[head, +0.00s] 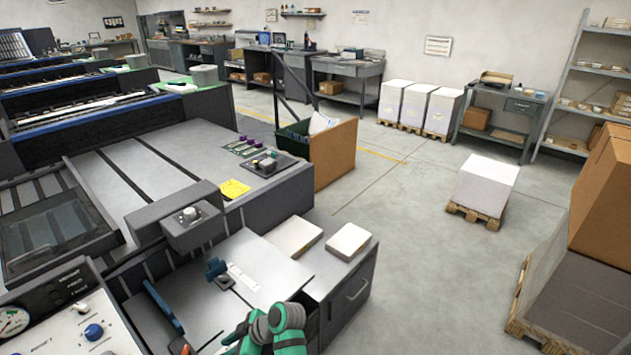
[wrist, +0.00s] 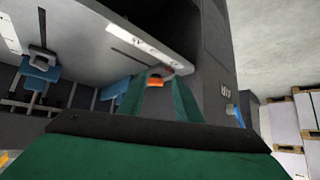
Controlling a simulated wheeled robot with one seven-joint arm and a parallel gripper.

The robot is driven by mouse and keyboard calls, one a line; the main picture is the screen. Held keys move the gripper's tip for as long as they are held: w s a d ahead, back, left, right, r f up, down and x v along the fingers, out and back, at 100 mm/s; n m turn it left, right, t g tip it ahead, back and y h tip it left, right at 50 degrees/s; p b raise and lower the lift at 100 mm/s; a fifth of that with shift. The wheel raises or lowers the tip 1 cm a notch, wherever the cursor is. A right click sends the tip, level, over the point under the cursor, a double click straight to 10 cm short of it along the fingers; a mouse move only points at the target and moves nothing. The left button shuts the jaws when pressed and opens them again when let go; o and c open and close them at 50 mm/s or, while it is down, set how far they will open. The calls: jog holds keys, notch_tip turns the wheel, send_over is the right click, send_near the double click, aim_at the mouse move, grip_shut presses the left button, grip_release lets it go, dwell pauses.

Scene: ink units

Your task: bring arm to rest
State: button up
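My arm, green and grey, enters the head view at the bottom, over the printing press's near work surface. Its end is cut off by the lower edge there. In the wrist view two green fingers of my gripper (wrist: 163,92) stand apart with a gap between them. I see nothing clearly held. A small orange part (wrist: 155,82) shows between the fingertips; I cannot tell whether they touch it. Behind it is a grey panel edge (wrist: 145,45) with a white label strip.
Two paper stacks (head: 348,241) lie on the grey cabinet (head: 345,290). A brown-sided bin (head: 334,155) stands behind. Open floor (head: 420,220) lies to the right, with a loaded pallet (head: 484,190).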

jog(key=s+d+f+m+t+h, duration=0.1)
jog(key=s+d+f+m+t, duration=0.4)
jog(key=s+f+m, duration=0.45)
jog(key=s+d+f+m+t+h, duration=0.3)
jog(key=s+d+t+h, duration=0.1)
jog(key=s+d, duration=0.5)
jog(key=s+d+r+m+t+h, duration=0.2)
jog(key=s+d+r, duration=0.3)
jog(key=s+r, duration=0.4)
jog(key=s+d+r+m+t+h, duration=0.2)
jog(key=s+d+r+t, duration=0.2)
jog(key=s+r, duration=0.6)
notch_tip(320, 180, up, 3)
jog(key=shift+s+d+r, duration=0.2)
jog(key=shift+s+d, duration=0.05)
jog(key=shift+d, duration=0.7)
